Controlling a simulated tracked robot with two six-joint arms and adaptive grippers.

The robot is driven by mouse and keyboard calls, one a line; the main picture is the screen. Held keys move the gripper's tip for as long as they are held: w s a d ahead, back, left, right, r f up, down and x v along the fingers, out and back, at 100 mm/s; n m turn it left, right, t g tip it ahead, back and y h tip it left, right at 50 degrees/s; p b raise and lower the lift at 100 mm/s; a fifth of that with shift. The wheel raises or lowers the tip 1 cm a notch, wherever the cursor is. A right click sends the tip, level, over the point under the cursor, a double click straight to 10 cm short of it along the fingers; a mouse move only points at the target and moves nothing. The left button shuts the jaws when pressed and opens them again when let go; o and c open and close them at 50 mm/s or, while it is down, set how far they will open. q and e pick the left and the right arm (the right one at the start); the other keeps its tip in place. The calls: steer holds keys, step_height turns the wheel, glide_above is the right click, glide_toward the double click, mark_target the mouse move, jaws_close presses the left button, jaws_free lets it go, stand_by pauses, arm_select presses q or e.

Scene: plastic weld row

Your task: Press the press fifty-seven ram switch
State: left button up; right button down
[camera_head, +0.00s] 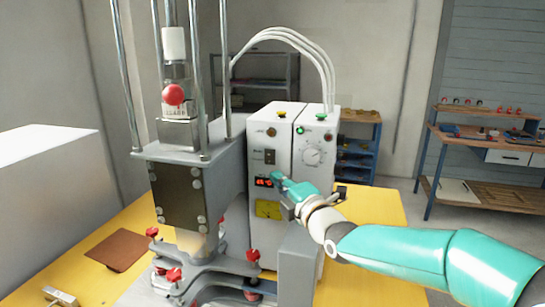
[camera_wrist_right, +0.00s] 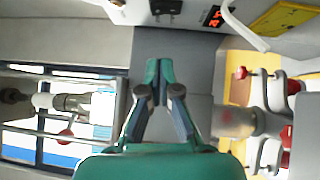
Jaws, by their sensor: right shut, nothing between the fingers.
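The press (camera_head: 180,165) stands on the yellow table, with a grey and white control box (camera_head: 265,220) at its right. A small dark switch (camera_head: 270,156) sits on the box's front, above a red lit display (camera_head: 263,182). I cannot read a label naming the ram switch. My right gripper (camera_head: 277,178) is shut and empty, in front of the box, just below and right of the switch. In the right wrist view its fingertips (camera_wrist_right: 158,65) meet; the dark switch (camera_wrist_right: 165,8) and display (camera_wrist_right: 212,17) show at the top edge. Contact is not visible. My left gripper is out of view.
A yellow label (camera_head: 268,209) is below the display. A round dial (camera_head: 312,156) is on the right-hand box. Red-knobbed clamps (camera_head: 252,255) stand at the press base. A brown mat (camera_head: 120,250) lies on the table (camera_head: 375,205). A workbench (camera_head: 480,140) stands behind at right.

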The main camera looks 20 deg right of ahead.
mark_target(270, 161)
steer(key=w+p, duration=0.1)
steer(key=w, duration=0.1)
steer(key=w+p, duration=0.2)
steer(key=w, duration=0.1)
steer(key=w+r+p, duration=0.1)
steer(key=w, duration=0.2)
steer(key=shift+w+d, duration=0.15)
steer(key=shift+d, duration=0.15)
steer(key=shift+w+d+p, duration=0.2)
steer(key=shift+w+p, duration=0.1)
